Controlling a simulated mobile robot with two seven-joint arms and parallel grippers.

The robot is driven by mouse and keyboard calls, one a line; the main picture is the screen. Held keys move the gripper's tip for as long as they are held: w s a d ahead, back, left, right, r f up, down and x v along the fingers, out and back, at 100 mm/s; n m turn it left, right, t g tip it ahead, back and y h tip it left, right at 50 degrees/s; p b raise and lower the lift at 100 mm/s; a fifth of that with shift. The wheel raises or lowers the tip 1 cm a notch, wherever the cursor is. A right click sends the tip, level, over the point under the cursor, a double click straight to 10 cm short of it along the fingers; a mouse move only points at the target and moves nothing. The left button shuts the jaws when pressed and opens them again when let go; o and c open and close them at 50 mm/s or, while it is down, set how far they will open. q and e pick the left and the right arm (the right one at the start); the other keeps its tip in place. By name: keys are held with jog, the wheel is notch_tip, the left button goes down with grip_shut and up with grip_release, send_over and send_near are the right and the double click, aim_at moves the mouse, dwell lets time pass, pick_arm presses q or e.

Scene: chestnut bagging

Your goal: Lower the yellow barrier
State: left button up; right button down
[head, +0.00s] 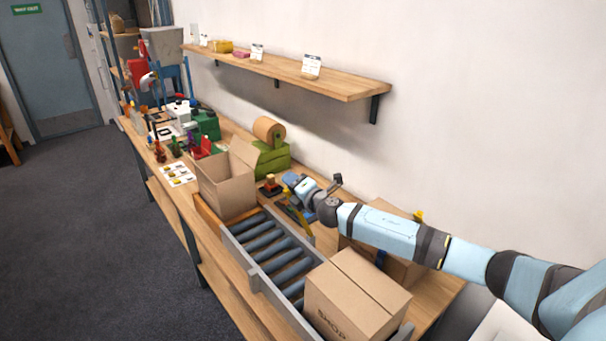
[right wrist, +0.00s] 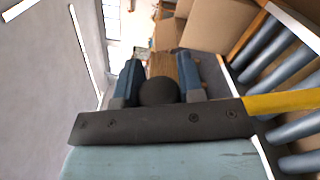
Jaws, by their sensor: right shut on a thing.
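The yellow barrier (head: 300,217) shows in the head view as a thin bar beside the far end of the roller conveyor, partly hidden by my right gripper. In the right wrist view the yellow bar (right wrist: 285,101) comes in at the right edge, over the rollers, and passes behind the gripper's body. My right gripper (head: 290,181) is at the barrier's far end. In the right wrist view its fingers (right wrist: 158,80) are shut around a dark round knob (right wrist: 158,92). I cannot tell how the knob joins the bar. My left gripper is not in view.
The grey-framed roller conveyor (head: 268,243) runs along the bench. An open cardboard box (head: 226,186) stands at its far end, a closed box (head: 357,296) at its near end. Another box lies partly behind my right arm. A green tape dispenser (head: 272,158) stands near the wall, under a shelf (head: 290,72).

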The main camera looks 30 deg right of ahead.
jog(key=shift+s+a+f, duration=0.1)
jog(key=shift+a+f, duration=0.1)
jog(key=shift+a, duration=0.35)
jog(key=shift+a+f, duration=0.15)
jog(key=shift+a, duration=0.35)
jog(key=c, duration=0.8)
grip_release()
jog(key=shift+a, duration=0.1)
jog(key=shift+o, duration=0.2)
jog(key=s+d+b, duration=0.1)
jog(key=s+b, duration=0.1)
jog(key=s, duration=1.1)
jog(key=shift+s+d, duration=0.15)
jog(key=shift+s, duration=0.25)
